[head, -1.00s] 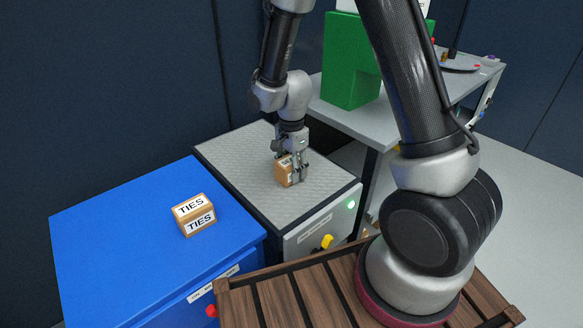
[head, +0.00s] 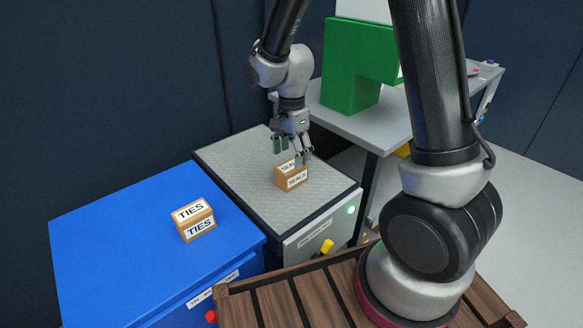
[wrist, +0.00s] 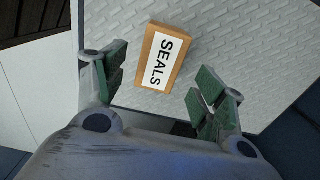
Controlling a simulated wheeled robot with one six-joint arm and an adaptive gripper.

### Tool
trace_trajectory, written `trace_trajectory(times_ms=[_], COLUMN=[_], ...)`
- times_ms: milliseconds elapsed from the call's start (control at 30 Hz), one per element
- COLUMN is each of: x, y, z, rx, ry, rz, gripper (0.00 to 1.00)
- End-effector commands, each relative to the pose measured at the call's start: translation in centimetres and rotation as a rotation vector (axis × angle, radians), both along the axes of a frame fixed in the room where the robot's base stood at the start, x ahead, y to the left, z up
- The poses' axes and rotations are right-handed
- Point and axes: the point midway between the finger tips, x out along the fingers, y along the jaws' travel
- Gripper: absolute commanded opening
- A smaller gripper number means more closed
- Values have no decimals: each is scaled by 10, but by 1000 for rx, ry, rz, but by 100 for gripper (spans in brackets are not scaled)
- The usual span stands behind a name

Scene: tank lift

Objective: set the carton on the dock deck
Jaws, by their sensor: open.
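A small brown carton with a white SEALS label (head: 291,176) stands on the grey textured deck (head: 238,163). The carton also shows in the wrist view (wrist: 160,57), label toward the camera, beyond the fingertips. My gripper (head: 290,148) is just above and behind the carton in the head view. In the wrist view, its two green-padded fingers (wrist: 160,88) are wide apart with nothing between them. The carton rests on the deck and appears clear of the fingers.
A TIES carton (head: 195,220) sits on a blue cabinet (head: 110,235) at left. A yellow handle (head: 327,247) and green light (head: 351,210) are on the deck unit's front. A green block (head: 350,65) stands on a grey table (head: 390,128) behind right. Wooden slats (head: 290,300) lie in front.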

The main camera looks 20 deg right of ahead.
Motion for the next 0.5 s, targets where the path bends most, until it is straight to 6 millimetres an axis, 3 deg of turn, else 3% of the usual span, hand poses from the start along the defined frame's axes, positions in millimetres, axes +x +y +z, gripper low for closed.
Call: trace_trajectory(times_ms=[200,500], x=[0,-2], y=[0,-4], z=[38,55], rx=[1,2], ry=[-2,-7], rz=[0,16], gripper=[70,70])
